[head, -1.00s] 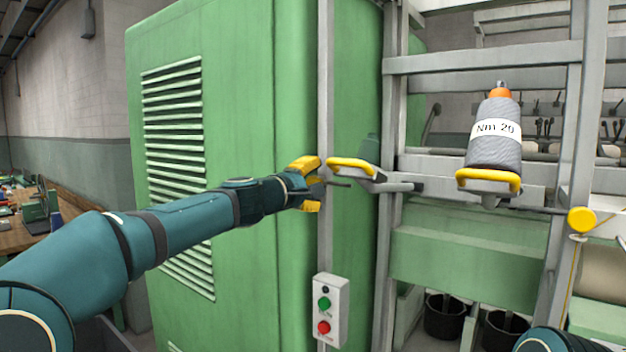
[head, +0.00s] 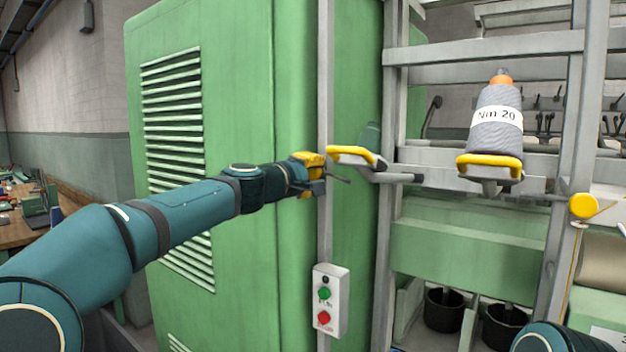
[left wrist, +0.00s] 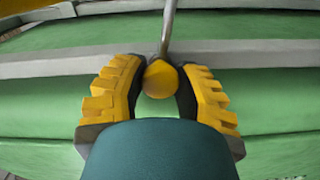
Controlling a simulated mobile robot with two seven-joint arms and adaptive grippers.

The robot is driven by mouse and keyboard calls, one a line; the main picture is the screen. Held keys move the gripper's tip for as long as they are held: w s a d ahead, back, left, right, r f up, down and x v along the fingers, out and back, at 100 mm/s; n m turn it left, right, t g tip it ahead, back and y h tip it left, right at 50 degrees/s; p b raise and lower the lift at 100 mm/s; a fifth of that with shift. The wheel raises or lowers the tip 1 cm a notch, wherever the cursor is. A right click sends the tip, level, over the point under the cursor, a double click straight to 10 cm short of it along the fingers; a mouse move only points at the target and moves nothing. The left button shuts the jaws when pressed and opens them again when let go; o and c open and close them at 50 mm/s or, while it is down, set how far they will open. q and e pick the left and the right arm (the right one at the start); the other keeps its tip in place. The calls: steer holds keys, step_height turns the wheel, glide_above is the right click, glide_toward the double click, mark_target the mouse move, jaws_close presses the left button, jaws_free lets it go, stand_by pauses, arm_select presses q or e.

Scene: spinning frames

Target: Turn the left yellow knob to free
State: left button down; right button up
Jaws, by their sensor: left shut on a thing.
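The left yellow knob (left wrist: 163,79) is a small ball on the end of a grey rod, seen in the left wrist view. My left gripper (left wrist: 160,82) has its yellow ribbed fingers on both sides of the ball and is shut on it. In the head view, my left gripper (head: 318,173) is in front of the grey post beside the green cabinet. A thin dark rod runs out to its right, and the ball is hidden there. Another round yellow knob (head: 583,206) is at the far right. My right gripper is out of view.
A yellow-rimmed bracket (head: 357,156) stands close to the right of my left gripper. A grey bobbin (head: 496,122) marked "Nm 20" sits above another yellow-rimmed holder (head: 490,163). A button box (head: 329,300) is on the post below. The green cabinet (head: 240,70) is behind my arm.

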arm_select(q)
steer(key=shift+m+b, duration=0.35)
steer(key=shift+m, duration=0.55)
steer(key=c, duration=0.6)
jaws_free()
